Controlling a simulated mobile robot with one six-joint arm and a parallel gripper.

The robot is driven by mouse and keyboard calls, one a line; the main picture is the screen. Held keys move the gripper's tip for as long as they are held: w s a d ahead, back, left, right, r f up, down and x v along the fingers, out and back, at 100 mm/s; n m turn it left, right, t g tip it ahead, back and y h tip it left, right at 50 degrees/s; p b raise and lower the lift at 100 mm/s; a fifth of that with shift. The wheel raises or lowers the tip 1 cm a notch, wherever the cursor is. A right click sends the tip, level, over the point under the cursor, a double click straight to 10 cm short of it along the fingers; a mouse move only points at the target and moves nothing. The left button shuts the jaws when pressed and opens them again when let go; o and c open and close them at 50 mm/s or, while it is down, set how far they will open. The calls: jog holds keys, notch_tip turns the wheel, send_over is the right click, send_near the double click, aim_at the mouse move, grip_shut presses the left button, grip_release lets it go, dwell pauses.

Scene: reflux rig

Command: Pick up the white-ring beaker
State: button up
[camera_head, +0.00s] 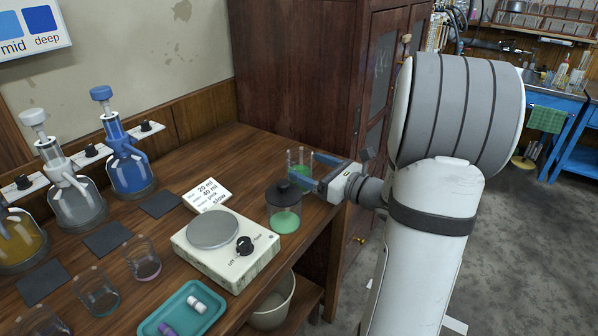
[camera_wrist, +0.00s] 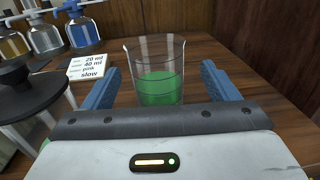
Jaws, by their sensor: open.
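A clear glass beaker (camera_wrist: 158,88) with green liquid stands upright on the wooden table, between my two blue fingers in the wrist view. It also shows near the table's right edge in the head view (camera_head: 299,157), partly hidden by my gripper. I cannot make out a white ring on it. My gripper (camera_head: 313,171) is open, with a finger on each side of this beaker and visible gaps to the glass. Several other beakers stand at the front left, including one with pinkish contents (camera_head: 147,268) and one with a teal band (camera_head: 101,301).
A black-lidded jar with green contents (camera_head: 284,219) stands close beside my gripper. A hotplate (camera_head: 245,262), a written card (camera_head: 206,196) and a teal tray (camera_head: 173,331) with two vials are nearby. Flasks (camera_head: 128,170) line the back; a dark cabinet (camera_head: 290,75) stands behind.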

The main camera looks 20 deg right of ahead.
aim_at(293, 160)
jog(key=x, duration=0.5)
jog(key=shift+w+a+r, duration=0.15)
jog(key=shift+w+a, duration=0.05)
jog(key=shift+a, duration=0.1)
jog(key=c, duration=1.2)
